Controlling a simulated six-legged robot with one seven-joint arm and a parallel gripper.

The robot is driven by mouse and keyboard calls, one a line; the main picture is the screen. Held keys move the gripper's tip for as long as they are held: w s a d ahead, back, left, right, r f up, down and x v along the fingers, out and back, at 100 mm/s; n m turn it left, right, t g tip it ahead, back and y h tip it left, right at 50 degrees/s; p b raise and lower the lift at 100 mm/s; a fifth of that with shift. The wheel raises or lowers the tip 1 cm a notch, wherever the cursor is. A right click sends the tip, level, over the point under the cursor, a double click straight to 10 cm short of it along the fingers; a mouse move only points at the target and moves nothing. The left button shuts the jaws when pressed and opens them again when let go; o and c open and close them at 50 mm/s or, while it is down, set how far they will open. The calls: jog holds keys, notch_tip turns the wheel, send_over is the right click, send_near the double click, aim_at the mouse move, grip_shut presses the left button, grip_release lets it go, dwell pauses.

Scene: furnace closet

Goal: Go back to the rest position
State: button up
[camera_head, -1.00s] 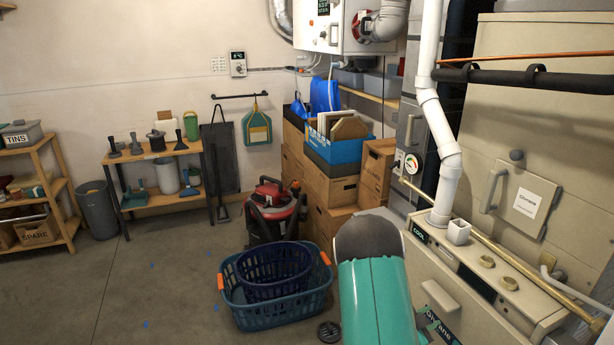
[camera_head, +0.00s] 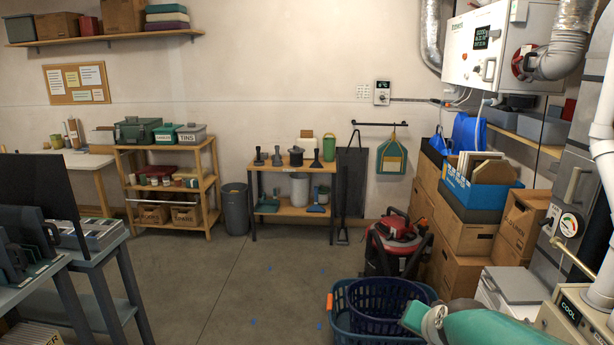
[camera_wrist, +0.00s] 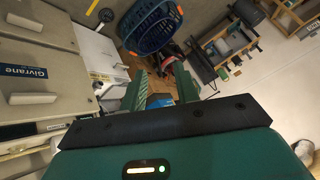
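My gripper (camera_wrist: 162,82) shows in the wrist view with its two teal fingers apart. Nothing is held between them; cardboard boxes and a blue bin (camera_wrist: 160,101) show beyond the gap. In the head view, part of my teal arm (camera_head: 485,328) reaches in at the lower right, in front of the laundry baskets' right side. The gripper's fingertips cannot be made out in the head view.
Nested blue laundry baskets (camera_head: 340,322) stand on the floor near my arm, with a red vacuum (camera_head: 397,243) behind. The beige furnace unit (camera_head: 572,318) is close at the right. A workbench (camera_head: 97,275) stands at the left. The middle floor is clear.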

jog(key=s+a+r+n+g, duration=0.1)
jog(key=s+a+r+n, duration=0.1)
jog(key=s, duration=0.6)
jog(key=s+a+r+n+g, duration=0.1)
jog(key=s+a+n, duration=0.3)
jog(key=s, duration=0.4)
jog(key=shift+s+a+r+n+g, duration=0.35)
jog(key=shift+a+r, duration=0.2)
jog(key=shift+r, duration=0.25)
jog(key=shift+d, duration=0.15)
